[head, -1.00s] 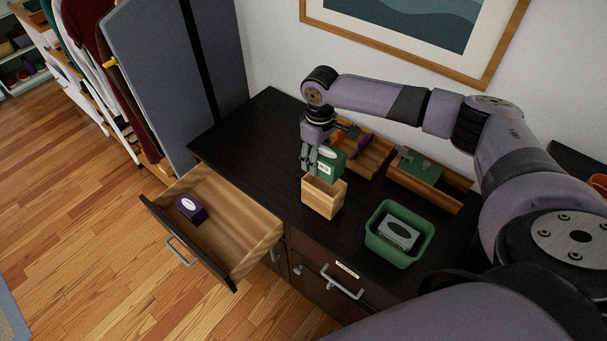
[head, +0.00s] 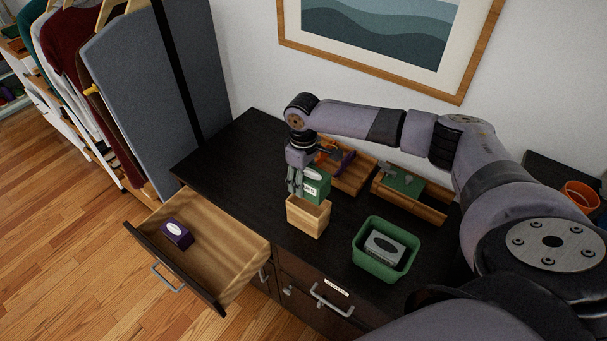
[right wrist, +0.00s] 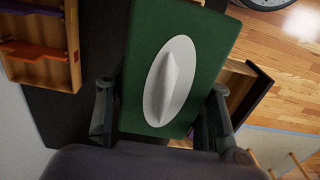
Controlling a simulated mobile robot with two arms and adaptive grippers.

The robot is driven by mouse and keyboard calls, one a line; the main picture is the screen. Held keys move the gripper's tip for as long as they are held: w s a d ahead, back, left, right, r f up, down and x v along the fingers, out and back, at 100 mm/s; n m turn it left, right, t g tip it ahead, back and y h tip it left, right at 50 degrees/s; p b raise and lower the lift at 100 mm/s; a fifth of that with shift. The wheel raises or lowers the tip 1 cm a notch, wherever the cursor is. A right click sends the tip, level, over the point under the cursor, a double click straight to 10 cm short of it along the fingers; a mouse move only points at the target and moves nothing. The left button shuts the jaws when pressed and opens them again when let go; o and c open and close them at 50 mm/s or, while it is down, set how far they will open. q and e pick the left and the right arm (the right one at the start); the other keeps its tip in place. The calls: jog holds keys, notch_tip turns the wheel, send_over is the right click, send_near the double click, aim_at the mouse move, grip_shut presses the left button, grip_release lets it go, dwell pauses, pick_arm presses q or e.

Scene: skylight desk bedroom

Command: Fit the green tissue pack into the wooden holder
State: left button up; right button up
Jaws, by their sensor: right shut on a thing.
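The green tissue pack (head: 317,188) has a white oval top with a tissue tuft. My right gripper (head: 297,184) is shut on it, one finger on each side, as the right wrist view (right wrist: 205,50) shows. The wooden holder (head: 308,217) is a small open-topped box standing upright near the front edge of the dark dresser top. The pack is at the holder's back rim in the head view. Its lower end is hidden, so I cannot tell whether it is inside, above or behind the holder. My left gripper is not in view.
A green bin (head: 367,260) with a grey tissue pack (head: 384,247) stands right of the holder. Two wooden trays (head: 349,180) (head: 411,202) with items lie behind. An open drawer (head: 235,249) holds a purple pack (head: 176,234). The dresser top's left part is clear.

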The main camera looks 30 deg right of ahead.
jog(key=shift+f+b, duration=0.5)
jog(key=shift+f, duration=1.1)
jog(key=shift+p, duration=0.35)
jog(key=shift+a, duration=0.1)
jog(key=shift+p, duration=0.3)
jog(key=shift+s+p, duration=0.1)
jog(key=shift+p, duration=0.2)
jog(key=shift+p, duration=0.35)
dwell(0.3)
